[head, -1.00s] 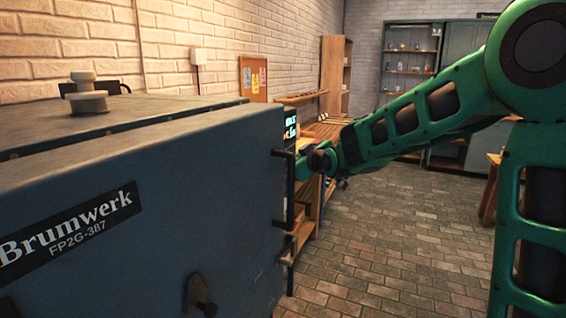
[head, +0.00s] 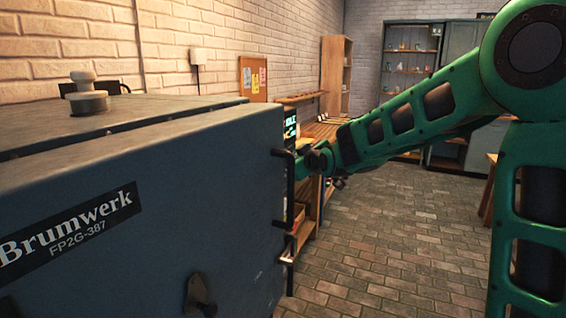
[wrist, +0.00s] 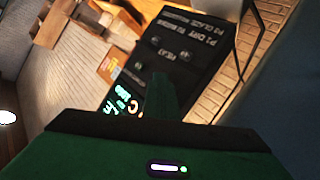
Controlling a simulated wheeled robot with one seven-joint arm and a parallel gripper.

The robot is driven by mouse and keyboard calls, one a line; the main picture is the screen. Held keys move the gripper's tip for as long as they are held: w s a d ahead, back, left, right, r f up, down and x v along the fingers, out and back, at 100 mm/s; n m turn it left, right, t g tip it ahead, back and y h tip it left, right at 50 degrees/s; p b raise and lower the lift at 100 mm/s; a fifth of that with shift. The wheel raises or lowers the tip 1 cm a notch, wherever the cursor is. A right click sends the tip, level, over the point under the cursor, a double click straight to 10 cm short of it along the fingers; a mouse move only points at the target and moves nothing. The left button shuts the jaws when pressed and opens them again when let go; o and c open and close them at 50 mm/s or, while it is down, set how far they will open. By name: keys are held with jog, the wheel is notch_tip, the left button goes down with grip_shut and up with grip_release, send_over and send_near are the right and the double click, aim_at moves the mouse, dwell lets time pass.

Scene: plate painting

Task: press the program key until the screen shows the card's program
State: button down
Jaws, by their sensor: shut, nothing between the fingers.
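A black control panel (wrist: 185,50) with white printed lines, one starting "P1 DRY TO BISQUE", fills the middle of the wrist view. Its lit screen (wrist: 118,103) shows green characters, tilted and too small to read surely; the screen (head: 290,123) also shows beyond the kiln's edge in the head view. My gripper (wrist: 160,82) is shut and empty, its fingers pointing at the panel's lower part. The fingers cover part of the panel, so the key under them is hidden and I cannot tell whether they touch it. In the head view the fingertips are hidden behind the kiln.
The grey Brumwerk kiln (head: 150,200) fills the left, with a black upright handle (head: 290,190) close to my wrist. A corkboard (head: 252,78) with small cards hangs on the brick wall. Wooden shelves (head: 336,75) stand behind. The brick floor (head: 400,230) at right is clear.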

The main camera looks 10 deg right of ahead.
jog(key=shift+s+d, duration=0.45)
jog(key=shift+d, duration=0.15)
jog(key=shift+s+d, duration=0.75)
jog(key=shift+d, duration=0.3)
jog(key=shift+s+d, duration=0.75)
jog(key=shift+d, duration=0.25)
